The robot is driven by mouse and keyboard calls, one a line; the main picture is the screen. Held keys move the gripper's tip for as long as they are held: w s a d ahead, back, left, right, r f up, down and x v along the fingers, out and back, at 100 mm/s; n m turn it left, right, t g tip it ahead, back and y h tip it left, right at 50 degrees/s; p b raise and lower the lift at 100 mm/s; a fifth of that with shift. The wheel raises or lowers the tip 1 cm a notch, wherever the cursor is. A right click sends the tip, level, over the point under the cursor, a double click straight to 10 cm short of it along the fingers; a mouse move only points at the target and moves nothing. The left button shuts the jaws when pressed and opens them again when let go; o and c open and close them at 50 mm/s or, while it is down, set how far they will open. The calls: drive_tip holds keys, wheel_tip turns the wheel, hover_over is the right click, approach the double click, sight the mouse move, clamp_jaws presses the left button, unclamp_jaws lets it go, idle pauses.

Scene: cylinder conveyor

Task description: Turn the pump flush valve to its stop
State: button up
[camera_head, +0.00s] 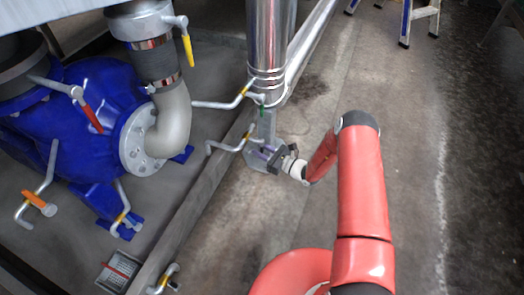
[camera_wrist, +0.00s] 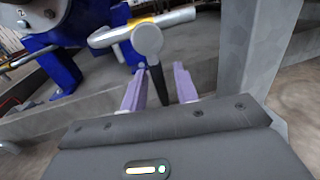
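In the wrist view a black valve handle (camera_wrist: 157,86) hangs from a round grey valve body (camera_wrist: 147,40) on a bent grey pipe (camera_wrist: 178,17) with a yellow band. My gripper (camera_wrist: 160,70) has its two purple fingers on either side of this handle, with a narrow gap visible on each side. It looks open around the handle. In the head view my gripper (camera_head: 268,153) is at the pipe with a yellow band (camera_head: 230,147), below the shiny column; the handle is too small to make out there. No label shows which valve is the flush valve.
The blue pump (camera_head: 92,122) stands at the left, with valves bearing red (camera_head: 92,119), orange (camera_head: 38,203) and yellow (camera_head: 187,50) handles around it. A shiny vertical column (camera_head: 270,45) rises close behind my gripper. A grey post (camera_wrist: 255,50) stands just right of my fingers. Open floor lies to the right.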

clamp_jaws()
drive_tip(key=shift+s, duration=0.1)
drive_tip(key=s+a+r+m+g+p, duration=0.1)
drive_tip(key=s+r+m+g+p, duration=0.2)
drive_tip(key=m, duration=1.2)
drive_tip(key=shift+s+a+r+m+g+h+p, duration=0.35)
drive_tip(key=shift+s+r+p, duration=0.3)
drive_tip(key=shift+r+p, duration=0.4)
drive_tip(key=shift+f, duration=0.1)
unclamp_jaws()
drive_tip(key=shift+d, duration=0.1)
